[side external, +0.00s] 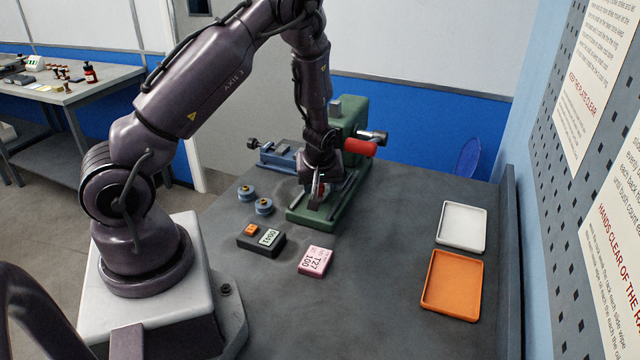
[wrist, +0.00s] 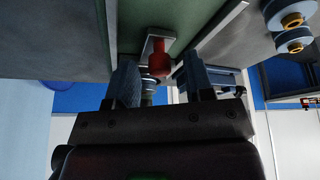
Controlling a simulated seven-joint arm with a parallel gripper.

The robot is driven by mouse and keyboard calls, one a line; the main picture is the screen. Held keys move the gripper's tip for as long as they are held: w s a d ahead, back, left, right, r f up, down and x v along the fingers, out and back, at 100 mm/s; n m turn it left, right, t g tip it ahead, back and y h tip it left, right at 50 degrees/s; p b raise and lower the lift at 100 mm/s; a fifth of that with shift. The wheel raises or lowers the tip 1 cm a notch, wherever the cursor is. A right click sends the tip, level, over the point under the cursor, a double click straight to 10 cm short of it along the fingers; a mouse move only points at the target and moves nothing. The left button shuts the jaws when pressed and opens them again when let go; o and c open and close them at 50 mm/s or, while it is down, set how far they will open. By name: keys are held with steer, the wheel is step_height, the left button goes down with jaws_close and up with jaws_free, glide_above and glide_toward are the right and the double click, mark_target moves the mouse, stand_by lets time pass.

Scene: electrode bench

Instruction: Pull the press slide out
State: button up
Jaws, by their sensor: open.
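In the wrist view a grey slide plate (wrist: 147,44) with a red knob (wrist: 160,58) shows against the green press base (wrist: 185,22). My gripper (side external: 318,192) is low over the front of the press base. In the wrist view my gripper (wrist: 162,76) is open, one finger on each side of the red knob, with gaps visible. My gripper hides much of the slide in the side view.
A blue vise (side external: 282,155) stands behind left of the press, and two blue spools (side external: 263,206) stand left. A dark scale-like box (side external: 262,240) and a pink block (side external: 315,261) lie in front. White (side external: 462,228) and orange (side external: 452,286) trays lie right. The bench between is clear.

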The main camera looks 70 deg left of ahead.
steer(key=shift+a+f, duration=0.1)
steer(key=shift+f, duration=0.05)
jaws_close()
steer(key=s+d, duration=0.7)
steer(key=shift+s+d, duration=0.15)
steer(key=shift+d, duration=0.15)
steer(key=shift+c, duration=0.4)
jaws_free()
steer(key=shift+o, duration=0.4)
steer(key=v, duration=1.3)
